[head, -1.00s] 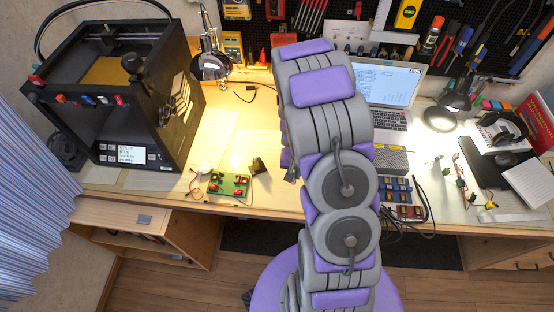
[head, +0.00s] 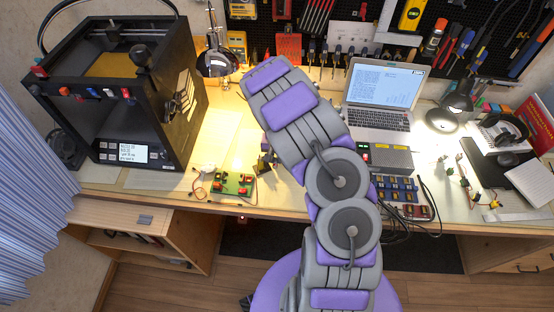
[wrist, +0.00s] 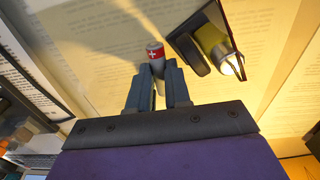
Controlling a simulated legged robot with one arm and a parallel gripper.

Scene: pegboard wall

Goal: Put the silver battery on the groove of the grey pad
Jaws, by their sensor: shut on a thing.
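My gripper (wrist: 157,82) is shut on the silver battery (wrist: 155,55) in the wrist view. The battery has a red band with a white plus mark at its top end, which sticks out past the fingertips. Its lower part is partly hidden between the fingers. In the head view my gripper is mostly hidden behind my arm, near the black stand by the green circuit board. A small flat grey pad (head: 144,219) lies on the low wooden cabinet at the lower left, apart from my gripper. Its groove is too small to make out.
A black stand (wrist: 215,45) is right of the battery in the wrist view. The green circuit board (head: 231,184) lies on the desk. A black 3D printer (head: 120,95) stands at left, a lamp (head: 217,62) behind, and a laptop (head: 380,90) at right.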

